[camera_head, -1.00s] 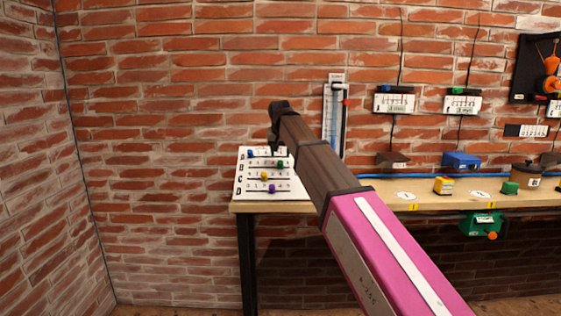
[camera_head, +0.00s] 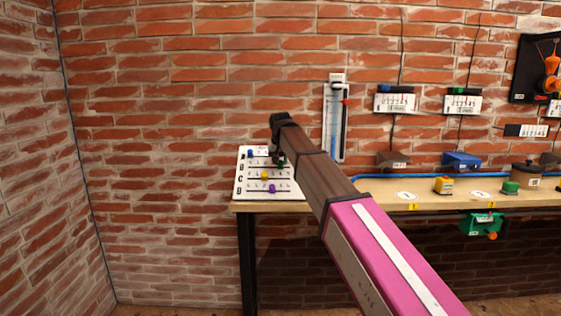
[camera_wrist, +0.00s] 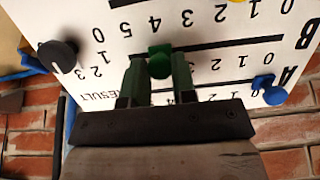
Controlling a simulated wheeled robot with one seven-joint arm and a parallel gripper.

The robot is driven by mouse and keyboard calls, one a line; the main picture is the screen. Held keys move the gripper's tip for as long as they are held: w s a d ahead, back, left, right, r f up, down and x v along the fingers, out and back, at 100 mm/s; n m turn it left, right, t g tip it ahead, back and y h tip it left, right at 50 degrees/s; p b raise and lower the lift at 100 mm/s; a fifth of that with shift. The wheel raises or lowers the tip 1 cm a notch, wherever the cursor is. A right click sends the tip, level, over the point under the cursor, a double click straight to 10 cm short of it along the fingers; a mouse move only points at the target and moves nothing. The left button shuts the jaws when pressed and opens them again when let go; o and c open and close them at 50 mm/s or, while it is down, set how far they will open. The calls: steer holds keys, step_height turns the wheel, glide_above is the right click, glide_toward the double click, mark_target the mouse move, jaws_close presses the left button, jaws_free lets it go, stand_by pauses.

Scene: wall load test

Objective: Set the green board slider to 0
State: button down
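The white slider board (camera_head: 242,184) sits on the left end of the bench, and it fills the upper wrist view (camera_wrist: 130,30) upside down. The green slider (camera_wrist: 160,62) is in the row by letter B, well away from the 0 end. The numeral under it is hidden. My gripper (camera_wrist: 159,72) is at this slider, one finger on each side; the fingers stand apart, and whether they touch it is unclear. In the head view my gripper (camera_head: 279,162) covers the green slider. The blue slider (camera_wrist: 268,88) is at the 0 end of row A.
Yellow (camera_head: 264,175) and purple (camera_head: 271,188) sliders sit in the lower rows. A black knob (camera_wrist: 58,55) is at the board's edge. A tall gauge (camera_head: 336,125) hangs on the brick wall behind. The bench top (camera_head: 380,203) extends right with several devices.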

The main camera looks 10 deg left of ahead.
glide_toward(248, 168)
steer(key=x, duration=0.5)
steer(key=shift+d+f, duration=0.1)
steer(key=shift+d, duration=0.05)
steer(key=c, duration=0.9)
jaws_free()
steer(key=shift+s, duration=0.1)
steer(key=v, duration=1)
steer(key=shift+s+r, duration=0.2)
steer(key=shift+r, duration=0.15)
steer(key=shift+s, duration=0.1)
